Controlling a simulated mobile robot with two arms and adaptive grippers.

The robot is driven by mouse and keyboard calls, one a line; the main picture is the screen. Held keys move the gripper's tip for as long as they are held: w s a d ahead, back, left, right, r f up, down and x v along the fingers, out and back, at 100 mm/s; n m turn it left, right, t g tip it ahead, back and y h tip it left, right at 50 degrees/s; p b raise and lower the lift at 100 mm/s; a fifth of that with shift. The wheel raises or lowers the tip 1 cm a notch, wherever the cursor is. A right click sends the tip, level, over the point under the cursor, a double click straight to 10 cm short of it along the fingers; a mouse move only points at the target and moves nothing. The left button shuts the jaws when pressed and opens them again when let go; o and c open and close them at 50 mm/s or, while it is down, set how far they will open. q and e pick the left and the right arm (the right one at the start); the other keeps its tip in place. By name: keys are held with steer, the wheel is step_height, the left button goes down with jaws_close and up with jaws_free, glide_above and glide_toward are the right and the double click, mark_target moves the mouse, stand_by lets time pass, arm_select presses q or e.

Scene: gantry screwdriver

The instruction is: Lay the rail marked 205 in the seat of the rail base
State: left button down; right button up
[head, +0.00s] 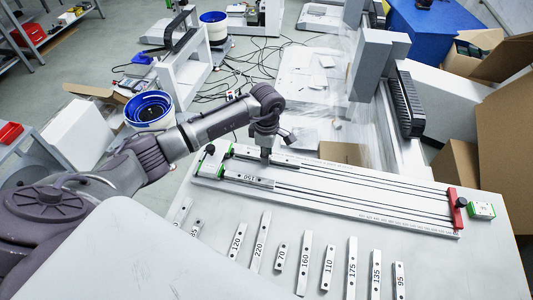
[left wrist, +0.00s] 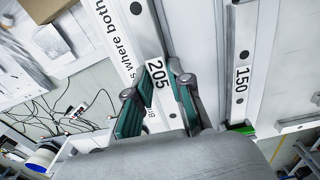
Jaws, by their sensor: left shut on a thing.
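My left gripper (head: 266,156) is over the left part of the rail base (head: 350,207). In the left wrist view its green-padded fingers (left wrist: 158,98) are shut on the light metal rail marked 205 (left wrist: 157,73). This rail (head: 287,160) lies along the base's far side in the head view, partly hidden by the gripper. I cannot tell whether it rests fully in a seat or sits slightly above. A rail marked 150 (head: 249,179) lies in the base on the near side, parallel to it, and also shows in the left wrist view (left wrist: 241,75). My right gripper is not in view.
Several loose numbered rails, among them 220 (head: 260,242) and 175 (head: 352,268), lie on the table in front of the base. A red clamp piece (head: 456,210) stands at the base's right end. A green-and-white block (head: 213,160) is at its left end.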

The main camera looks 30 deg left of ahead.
arm_select(q)
steer(key=shift+f, duration=0.1)
steer(key=c, duration=1)
jaws_free()
steer(key=shift+o, duration=0.2)
step_height(320, 180, up, 12)
step_height(320, 180, up, 7)
steer(key=p, duration=0.4)
